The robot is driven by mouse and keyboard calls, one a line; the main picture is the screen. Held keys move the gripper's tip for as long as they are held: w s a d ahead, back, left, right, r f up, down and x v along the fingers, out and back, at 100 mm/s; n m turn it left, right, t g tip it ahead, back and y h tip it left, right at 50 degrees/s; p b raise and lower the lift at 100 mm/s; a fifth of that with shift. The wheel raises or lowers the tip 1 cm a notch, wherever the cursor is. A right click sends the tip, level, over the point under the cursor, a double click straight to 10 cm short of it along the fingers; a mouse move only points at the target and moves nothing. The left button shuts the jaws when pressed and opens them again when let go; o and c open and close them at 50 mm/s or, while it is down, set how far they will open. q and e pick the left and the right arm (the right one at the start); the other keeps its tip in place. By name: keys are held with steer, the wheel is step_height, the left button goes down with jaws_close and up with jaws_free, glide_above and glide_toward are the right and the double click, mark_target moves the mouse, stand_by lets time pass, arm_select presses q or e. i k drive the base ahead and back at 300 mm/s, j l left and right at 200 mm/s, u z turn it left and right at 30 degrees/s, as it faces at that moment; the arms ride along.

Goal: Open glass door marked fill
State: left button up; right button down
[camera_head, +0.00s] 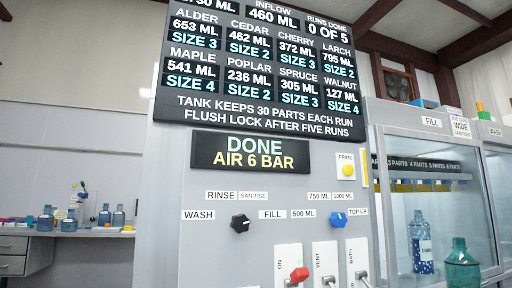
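The glass door marked FILL (395,215) is on the right, in a grey-framed cabinet beside the control panel. The white FILL label (431,122) sits on the frame above it. A blue-tinted bottle with a patterned label (421,243) stands behind the glass. I cannot tell whether the door is fully shut. Neither of my grippers shows in this view.
The grey control panel (215,258) holds a black knob (240,223), a blue knob (338,220), a yellow PRIME button (348,170) and a red-tipped lever (298,275). A dark display board (262,70) hangs above. A WASH cabinet (499,190) adjoins at far right. A bench with bottles (80,233) stands far left.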

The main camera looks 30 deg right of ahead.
mark_target(380, 130)
steer(key=z, duration=2.2)
steer(key=i+l+u, duration=0.15)
steer(key=i+l, duration=0.2)
steer(key=i+l+u, duration=0.1)
steer(key=i+l, duration=0.25)
steer(key=l, duration=0.2)
steer(key=i+l+u, duration=0.15)
steer(key=i+l, duration=0.15)
steer(key=l, duration=0.2)
